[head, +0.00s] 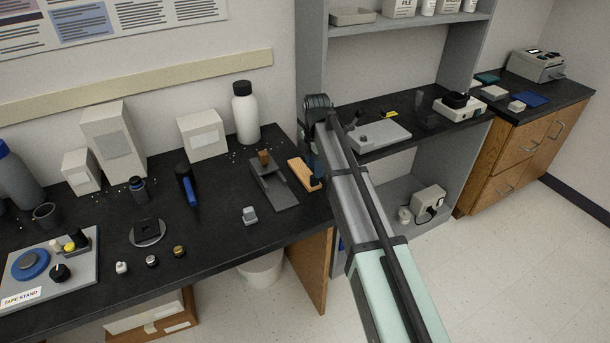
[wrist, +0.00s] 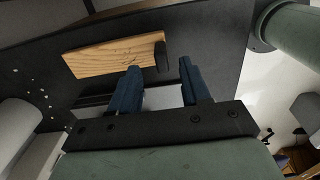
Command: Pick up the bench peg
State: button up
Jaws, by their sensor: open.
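The bench peg appears to be the light wooden block lying on the black bench near its right end (head: 300,174). In the wrist view the wooden block (wrist: 110,57) lies just beyond my fingertips, mostly to the left, with a small dark piece at its right end. My gripper (wrist: 160,72) is open, with its two blue fingers apart and nothing held between them. In the head view my gripper is by the right side of the block, largely hidden behind my arm.
A grey tray (head: 280,190) with a small brown piece (head: 264,157) lies just left of the block. A white bottle (head: 245,112) and box (head: 202,135) stand behind. A small grey block (head: 250,215) lies in front. The grey shelf unit (head: 312,50) rises at the right.

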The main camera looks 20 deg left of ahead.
notch_tip(320, 180, down, 4)
jog(key=shift+s+f, duration=0.1)
jog(key=shift+f, duration=0.05)
grip_shut()
dwell(0.5)
